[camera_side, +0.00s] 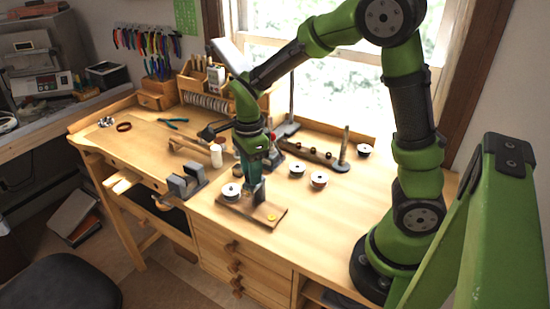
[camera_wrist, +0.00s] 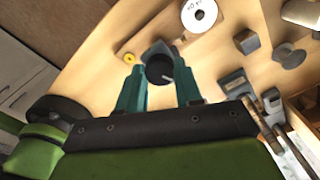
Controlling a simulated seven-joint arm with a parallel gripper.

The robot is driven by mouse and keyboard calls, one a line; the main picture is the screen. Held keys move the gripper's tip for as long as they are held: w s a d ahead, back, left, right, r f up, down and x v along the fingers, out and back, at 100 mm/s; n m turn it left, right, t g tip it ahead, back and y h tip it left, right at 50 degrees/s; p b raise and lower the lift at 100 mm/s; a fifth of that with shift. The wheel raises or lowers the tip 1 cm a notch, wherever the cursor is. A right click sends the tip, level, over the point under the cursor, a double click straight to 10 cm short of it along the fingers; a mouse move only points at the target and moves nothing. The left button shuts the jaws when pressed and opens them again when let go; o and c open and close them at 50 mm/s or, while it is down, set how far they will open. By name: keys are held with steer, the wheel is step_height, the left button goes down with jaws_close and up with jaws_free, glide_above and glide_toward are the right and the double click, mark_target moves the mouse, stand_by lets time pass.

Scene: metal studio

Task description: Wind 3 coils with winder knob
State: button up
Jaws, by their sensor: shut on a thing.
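The winder's wooden base board (camera_side: 239,207) lies near the front edge of the bench. A white-faced spool (camera_side: 231,191) is at its left end and a small yellow piece (camera_side: 271,217) at its right end. My gripper (camera_side: 257,188) points down over the board. In the wrist view its two teal fingers are shut on the dark round winder knob (camera_wrist: 159,69), one on each side. The white spool (camera_wrist: 199,14) and the yellow piece (camera_wrist: 129,58) also show there. In the side view my fingers hide the knob.
Two loose spools (camera_side: 297,169) (camera_side: 319,179) lie right of the winder. A dark stand with a post (camera_side: 342,150) is behind. The front right bench top is clear.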

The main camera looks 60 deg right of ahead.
steer(key=m, duration=0.7)
steer(key=shift+r, duration=0.1)
steer(key=m, duration=0.7)
steer(key=shift+m, duration=0.3)
steer(key=m, duration=0.3)
steer(key=shift+a+m, duration=0.1)
steer(key=shift+m, duration=0.2)
steer(key=m, duration=0.3)
steer(key=shift+m, duration=0.4)
steer(key=m, duration=0.4)
steer(key=shift+w+m, duration=0.1)
steer(key=shift+m, duration=1.3)
steer(key=o, duration=1)
